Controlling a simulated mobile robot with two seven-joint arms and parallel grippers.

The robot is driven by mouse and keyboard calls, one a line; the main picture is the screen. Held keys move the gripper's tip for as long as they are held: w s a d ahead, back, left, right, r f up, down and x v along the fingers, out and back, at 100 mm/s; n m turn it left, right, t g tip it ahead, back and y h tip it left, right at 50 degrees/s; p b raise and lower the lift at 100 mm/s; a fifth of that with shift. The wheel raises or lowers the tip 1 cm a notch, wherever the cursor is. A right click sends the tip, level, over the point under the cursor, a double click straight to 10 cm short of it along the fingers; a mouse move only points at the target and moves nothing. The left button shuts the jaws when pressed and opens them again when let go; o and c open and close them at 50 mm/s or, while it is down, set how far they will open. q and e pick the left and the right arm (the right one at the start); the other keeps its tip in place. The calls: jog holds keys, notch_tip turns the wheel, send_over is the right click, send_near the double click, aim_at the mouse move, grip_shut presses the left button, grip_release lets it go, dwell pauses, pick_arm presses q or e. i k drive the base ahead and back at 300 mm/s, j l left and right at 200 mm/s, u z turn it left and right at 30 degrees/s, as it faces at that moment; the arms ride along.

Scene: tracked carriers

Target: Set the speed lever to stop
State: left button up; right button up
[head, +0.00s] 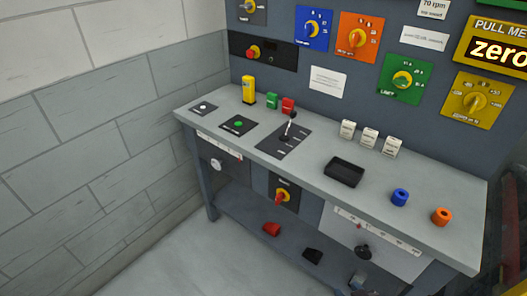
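The lever (288,128) stands on a dark plate (276,143) set in the grey bench top, left of the middle. It has a thin light shaft and dark parts, and it leans toward the back end of its plate. Small white marks run along the plate, too small to read, so I cannot tell which one says stop. I can make out neither my left nor my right gripper in the head view. Nothing is seen touching the lever.
A dial panel (320,55) rises behind.

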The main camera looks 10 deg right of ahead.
aim_at(292, 114)
jog(key=i+z, duration=0.55)
jog(key=z, duration=0.2)
jog(key=i+j, duration=0.1)
jog(key=j, duration=0.2)
jog(key=j+u, duration=0.15)
jog(key=j, duration=0.15)
jog(key=i, duration=0.05)
